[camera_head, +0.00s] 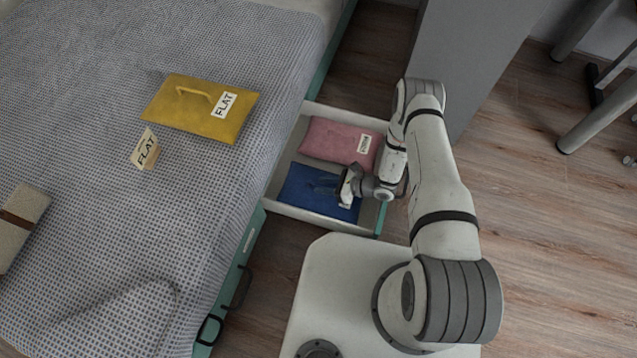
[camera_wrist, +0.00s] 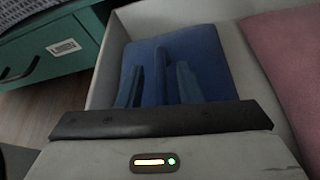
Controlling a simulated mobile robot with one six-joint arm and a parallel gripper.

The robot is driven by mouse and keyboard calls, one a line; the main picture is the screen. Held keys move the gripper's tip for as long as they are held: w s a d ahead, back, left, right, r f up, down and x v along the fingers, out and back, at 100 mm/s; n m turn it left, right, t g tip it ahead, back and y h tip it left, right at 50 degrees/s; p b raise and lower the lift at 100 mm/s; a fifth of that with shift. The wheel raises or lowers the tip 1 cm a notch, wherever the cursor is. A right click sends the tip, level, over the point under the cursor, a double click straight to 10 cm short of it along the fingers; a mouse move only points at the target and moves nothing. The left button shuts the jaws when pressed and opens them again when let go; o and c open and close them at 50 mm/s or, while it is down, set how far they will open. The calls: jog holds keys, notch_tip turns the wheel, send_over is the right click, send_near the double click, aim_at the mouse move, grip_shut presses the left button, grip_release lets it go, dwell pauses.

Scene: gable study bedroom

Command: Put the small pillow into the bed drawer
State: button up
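The bed drawer (camera_head: 288,208) is pulled out from the bed's side. In it a blue pillow-like piece (camera_head: 300,184) lies flat in the near part, and a pink one (camera_head: 330,139) with a label lies behind it. My gripper (camera_head: 328,188) is low over the blue piece. In the wrist view my fingers (camera_wrist: 158,85) stand apart, one on each side of a raised blue handle on the blue piece (camera_wrist: 212,55), with gaps showing. No label tells which piece is the small pillow.
A yellow pad (camera_head: 190,115) with a handle and a "FLAT" tag lies on the bed (camera_head: 90,80), beside a second "FLAT" card (camera_head: 145,148). A beige item (camera_head: 22,225) lies at the bed's left. A grey cabinet panel (camera_head: 475,50) stands behind my arm.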

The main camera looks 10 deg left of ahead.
jog(key=p+v, duration=0.2)
jog(key=v, duration=0.9)
jog(key=w+d+r+n+g+h, duration=0.15)
jog(key=r+n, duration=0.45)
jog(key=r, duration=0.9)
jog(key=w+d+r+n+g+h, duration=0.1)
jog(key=d+r+n+g+h, duration=0.3)
jog(key=r, duration=1.1)
jog(key=s+d+r+n+t+h, duration=0.3)
jog(key=s+r, duration=0.4)
jog(key=r, duration=0.4)
jog(key=s+d+r+n+t+h, duration=0.3)
jog(key=s+d+r+n+h, duration=0.2)
jog(key=r, duration=0.6)
jog(key=shift+s+d+n+t, duration=0.35)
jog(key=shift+s+d+n, duration=0.15)
jog(key=shift+s+n, duration=0.7)
jog(key=shift+w, duration=0.1)
notch_tip(320, 180, up, 29)
jog(key=t+p, duration=0.1)
jog(key=p, duration=2.5)
jog(key=shift+s+p, duration=0.25)
jog(key=shift+p, duration=0.1)
